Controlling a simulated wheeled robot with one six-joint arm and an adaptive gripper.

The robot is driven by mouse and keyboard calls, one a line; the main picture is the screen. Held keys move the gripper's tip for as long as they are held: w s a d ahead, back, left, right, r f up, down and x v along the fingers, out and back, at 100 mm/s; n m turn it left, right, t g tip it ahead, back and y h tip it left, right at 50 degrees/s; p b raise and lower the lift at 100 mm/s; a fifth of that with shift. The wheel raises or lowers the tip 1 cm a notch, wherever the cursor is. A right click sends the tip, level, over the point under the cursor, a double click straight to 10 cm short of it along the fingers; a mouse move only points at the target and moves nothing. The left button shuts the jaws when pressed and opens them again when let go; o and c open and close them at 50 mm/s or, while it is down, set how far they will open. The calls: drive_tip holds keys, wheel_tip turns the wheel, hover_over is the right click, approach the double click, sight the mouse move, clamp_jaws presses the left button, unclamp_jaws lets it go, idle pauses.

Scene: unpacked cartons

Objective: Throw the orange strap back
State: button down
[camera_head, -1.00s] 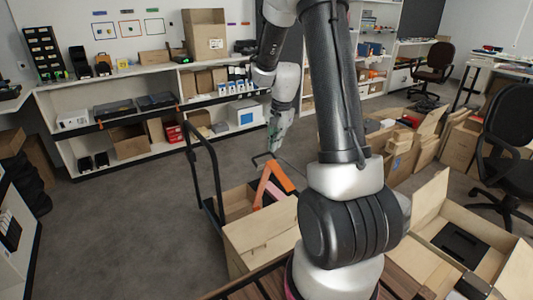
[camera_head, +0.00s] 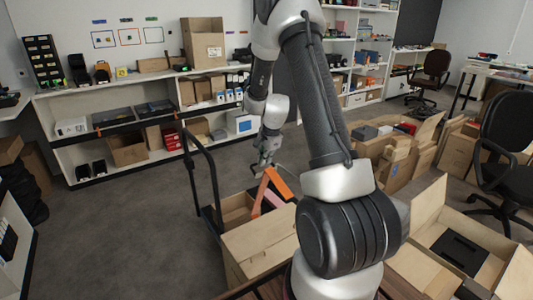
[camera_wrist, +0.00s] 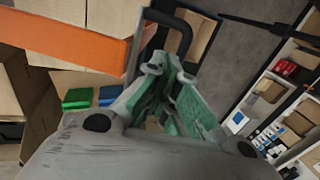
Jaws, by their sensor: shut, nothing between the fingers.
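The orange strap (camera_head: 279,184) stands up in a peak over an open carton on the cart in the head view. In the wrist view the orange strap (camera_wrist: 65,38) is a broad band crossing the upper left, beside the fingers. My gripper (camera_head: 262,168) is just above the strap's peak in the head view. In the wrist view my gripper (camera_wrist: 160,70) has its green-padded fingers closed together, with nothing held. I cannot tell whether the fingertips touch the strap.
A black cart handle (camera_head: 207,165) rises at the left of the carton (camera_head: 258,243). White shelves (camera_head: 110,158) with boxes line the back wall. Open cartons (camera_head: 415,150) and a black chair (camera_head: 505,150) crowd the right. The grey floor at left is clear.

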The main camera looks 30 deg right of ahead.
drive_tip(key=shift+f, duration=0.2)
drive_tip(key=shift+w, duration=0.2)
